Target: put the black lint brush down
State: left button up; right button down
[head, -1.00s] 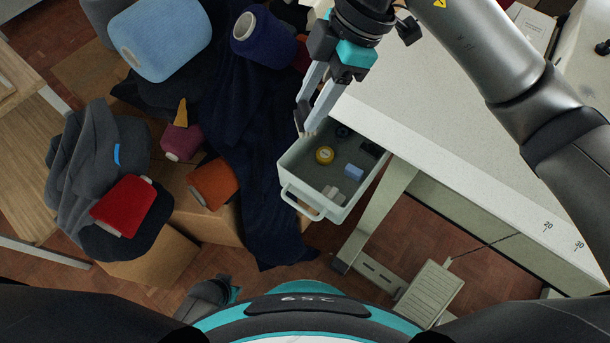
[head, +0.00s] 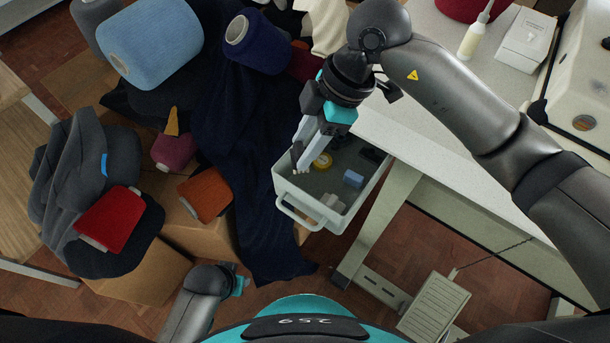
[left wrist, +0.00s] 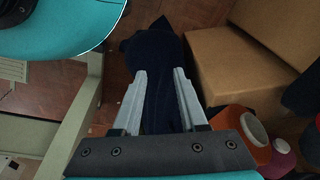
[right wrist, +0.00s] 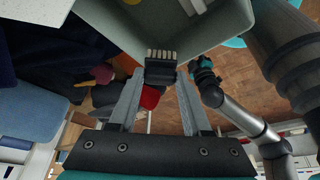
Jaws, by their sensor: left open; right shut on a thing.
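My right gripper (head: 298,158) is shut on the black lint brush, which shows best in the right wrist view (right wrist: 160,72) as a dark block with pale bristles, gripped between the fingertips. In the head view the brush is a small dark shape at the fingertips, mostly hidden by the fingers. The gripper points down at the left side of a pale grey open drawer (head: 324,216); the drawer's wall also shows in the right wrist view (right wrist: 205,35). My left gripper (left wrist: 160,72) is open and empty, low over the floor near my base.
The drawer holds a yellow tape roll (head: 322,161), a blue block (head: 353,179), grey pieces (head: 332,202) and dark items. The white table (head: 440,150) stands right of it. Dark blue cloth (head: 240,130), yarn cones and cardboard boxes (head: 140,285) crowd the left. A pedal (head: 435,305) lies on the floor.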

notch_tip(320, 180, down, 5)
jog(key=shift+f+b, duration=0.15)
jog(key=shift+b, duration=0.85)
jog(key=shift+f, duration=0.6)
notch_tip(320, 180, down, 2)
jog(key=shift+f+b, duration=0.2)
jog(key=shift+b, duration=0.65)
pick_arm(q)
jog(key=w+r+t, duration=0.1)
jog(key=w+r, duration=0.2)
jog(key=r, duration=0.5)
jog(key=shift+w+d+r, duration=0.2)
jog(key=shift+w+d, duration=0.15)
jog(key=shift+d, duration=0.05)
pick_arm(e)
jog(key=shift+f, duration=0.45)
jog(key=c, duration=0.6)
grip_release()
jog(key=shift+f, duration=0.1)
